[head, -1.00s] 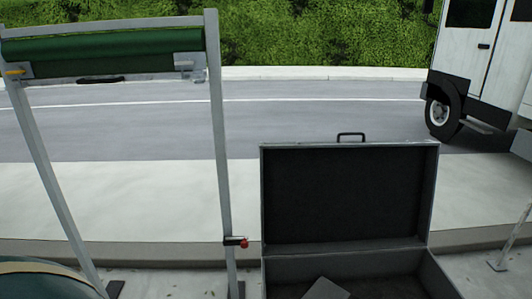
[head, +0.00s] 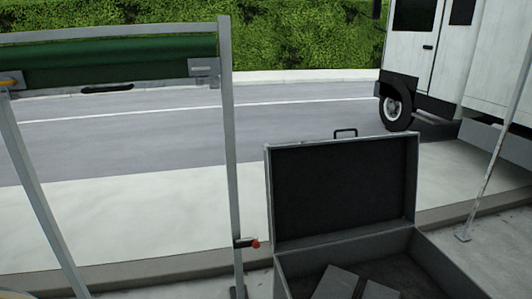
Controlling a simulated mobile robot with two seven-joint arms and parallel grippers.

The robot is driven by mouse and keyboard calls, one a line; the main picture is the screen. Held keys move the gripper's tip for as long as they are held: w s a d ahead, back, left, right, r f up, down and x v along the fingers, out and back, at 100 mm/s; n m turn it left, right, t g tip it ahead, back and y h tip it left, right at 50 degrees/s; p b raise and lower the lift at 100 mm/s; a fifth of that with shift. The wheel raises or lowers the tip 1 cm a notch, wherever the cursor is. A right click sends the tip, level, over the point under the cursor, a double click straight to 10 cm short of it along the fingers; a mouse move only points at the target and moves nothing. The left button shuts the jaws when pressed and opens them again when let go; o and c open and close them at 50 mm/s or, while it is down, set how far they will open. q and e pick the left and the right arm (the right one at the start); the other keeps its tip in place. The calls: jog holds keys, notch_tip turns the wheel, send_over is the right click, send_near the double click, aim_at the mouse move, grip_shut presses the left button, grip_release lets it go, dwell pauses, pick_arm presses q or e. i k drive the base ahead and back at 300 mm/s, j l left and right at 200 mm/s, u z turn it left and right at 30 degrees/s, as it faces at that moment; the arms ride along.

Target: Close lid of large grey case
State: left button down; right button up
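The large grey case (head: 292,263) stands open at the bottom, right of the middle, in the head view. Its lid (head: 343,190) is raised upright, with a dark lining facing me and a black handle (head: 345,132) on its top edge. Flat grey pieces (head: 338,283) lie inside the case, and the bottom edge of the picture cuts off its front. Neither of my grippers shows in the head view.
A metal frame with a green roll (head: 120,60) stands on the left, its upright post (head: 229,150) close beside the case. A white truck (head: 412,60) is parked at the upper right. A thin pole (head: 492,145) stands right of the case. Pavement behind the lid is clear.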

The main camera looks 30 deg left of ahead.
aim_at(319, 192)
jog(key=k+j+z, duration=0.2)
jog(key=j, duration=0.85)
jog(key=i+j+z, duration=0.1)
jog(key=j, duration=0.25)
jog(key=i+j, duration=0.2)
jog(key=j, duration=0.15)
jog(key=i+j+z, duration=0.15)
jog(key=j, duration=0.2)
